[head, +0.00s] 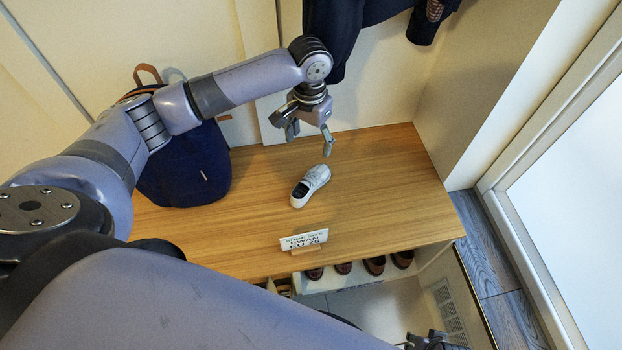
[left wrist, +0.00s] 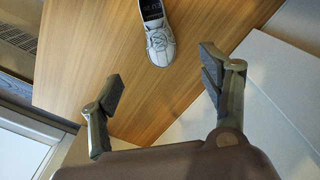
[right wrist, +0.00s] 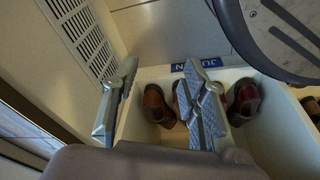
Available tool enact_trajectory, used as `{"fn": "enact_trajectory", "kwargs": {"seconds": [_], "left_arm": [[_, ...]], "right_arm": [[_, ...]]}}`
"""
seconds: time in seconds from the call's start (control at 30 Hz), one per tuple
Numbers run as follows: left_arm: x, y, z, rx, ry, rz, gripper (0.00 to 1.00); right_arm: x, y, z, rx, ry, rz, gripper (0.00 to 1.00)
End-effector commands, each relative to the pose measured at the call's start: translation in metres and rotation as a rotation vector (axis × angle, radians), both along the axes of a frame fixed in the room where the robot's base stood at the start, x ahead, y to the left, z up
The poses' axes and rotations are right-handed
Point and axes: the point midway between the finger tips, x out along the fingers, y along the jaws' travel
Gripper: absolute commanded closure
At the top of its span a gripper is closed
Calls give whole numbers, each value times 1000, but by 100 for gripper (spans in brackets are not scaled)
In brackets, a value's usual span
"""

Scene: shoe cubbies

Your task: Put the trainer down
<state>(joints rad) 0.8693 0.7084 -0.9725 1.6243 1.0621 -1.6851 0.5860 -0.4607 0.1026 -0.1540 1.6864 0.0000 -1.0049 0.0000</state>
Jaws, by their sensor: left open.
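The white trainer (head: 310,186) rests upright on the wooden bench top (head: 390,190), and it also shows at the top of the left wrist view (left wrist: 159,38). My left gripper (head: 309,140) is above the bench behind the trainer, open and empty; its fingers (left wrist: 162,95) are apart from the shoe in the left wrist view. My right gripper (right wrist: 158,108) is in front of the cubby below the bench, with its two fingers spread. In the head view only a bit of it shows at the bottom edge.
A small name sign (head: 304,241) stands at the bench's front edge. A navy bag (head: 185,165) stands on the left of the bench. Dark clothing (head: 335,30) hangs above. Brown shoes (right wrist: 158,105) and dark red shoes (right wrist: 243,101) sit in the cubby. The bench's right part is clear.

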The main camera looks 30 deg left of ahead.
Motion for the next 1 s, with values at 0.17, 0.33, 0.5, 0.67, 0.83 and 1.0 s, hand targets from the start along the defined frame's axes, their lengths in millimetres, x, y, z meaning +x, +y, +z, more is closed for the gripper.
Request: {"fn": "enact_trajectory", "kwargs": {"seconds": [0.17,0.33,0.5,0.67,0.83,1.0], "left_arm": [[-1,0,-41,0,1,-1,30],[-1,-1,-75,-1,0,-2,30],[-1,-1,-102,-1,-2,-3,30],[0,-1,-113,-2,-4,-4,30],[-1,-2,-121,-2,-4,-4,30],[-5,-3,-143,-1,-3,-4,30]], "right_arm": [[12,1,28,2,-25,-3,60],[18,2,61,3,-43,-6,60],[19,1,90,5,-58,-8,60],[18,0,106,4,-63,-10,60],[18,0,116,5,-69,-10,60],[13,-1,143,6,-87,-13,60]]}}
